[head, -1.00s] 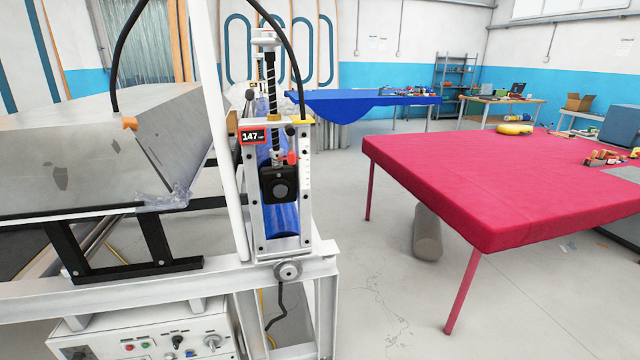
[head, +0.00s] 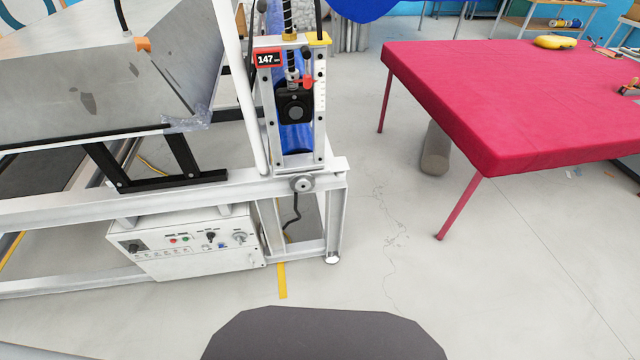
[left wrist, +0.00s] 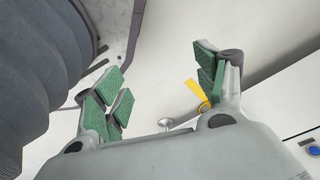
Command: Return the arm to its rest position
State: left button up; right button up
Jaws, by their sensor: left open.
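My left gripper (left wrist: 162,88) shows in the left wrist view with its green-padded fingers spread wide apart. Nothing is between the fingers except a view down to the pale floor. A dark ribbed part of my own body fills the left side of that view. Neither gripper shows in the head view, where only a dark rounded part of my body is at the bottom centre. My right gripper is in no view.
A white machine frame (head: 150,186) with a readout (head: 268,59) and control box (head: 187,245) stands at left. A red-covered table (head: 530,95) is at right, with a grey roll (head: 436,148) under it. Floor (head: 400,265) between them is clear.

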pick_arm(q)
jog(key=s+a+r+p, duration=0.1)
jog(key=s+r+p, duration=0.1)
jog(key=s+p, duration=0.4)
jog(key=s+a+r+p, duration=0.1)
jog(key=s+r+p, duration=0.1)
jog(key=s+p, duration=0.4)
jog(key=s, duration=0.2)
jog(key=shift+s+a+g, duration=0.3)
jog(key=shift+a+g, duration=0.1)
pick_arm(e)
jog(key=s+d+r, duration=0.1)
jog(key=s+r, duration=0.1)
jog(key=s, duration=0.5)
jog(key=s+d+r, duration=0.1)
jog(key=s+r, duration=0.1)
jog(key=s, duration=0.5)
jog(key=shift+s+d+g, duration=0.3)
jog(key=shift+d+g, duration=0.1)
pick_arm(q)
jog(key=shift+f, duration=0.1)
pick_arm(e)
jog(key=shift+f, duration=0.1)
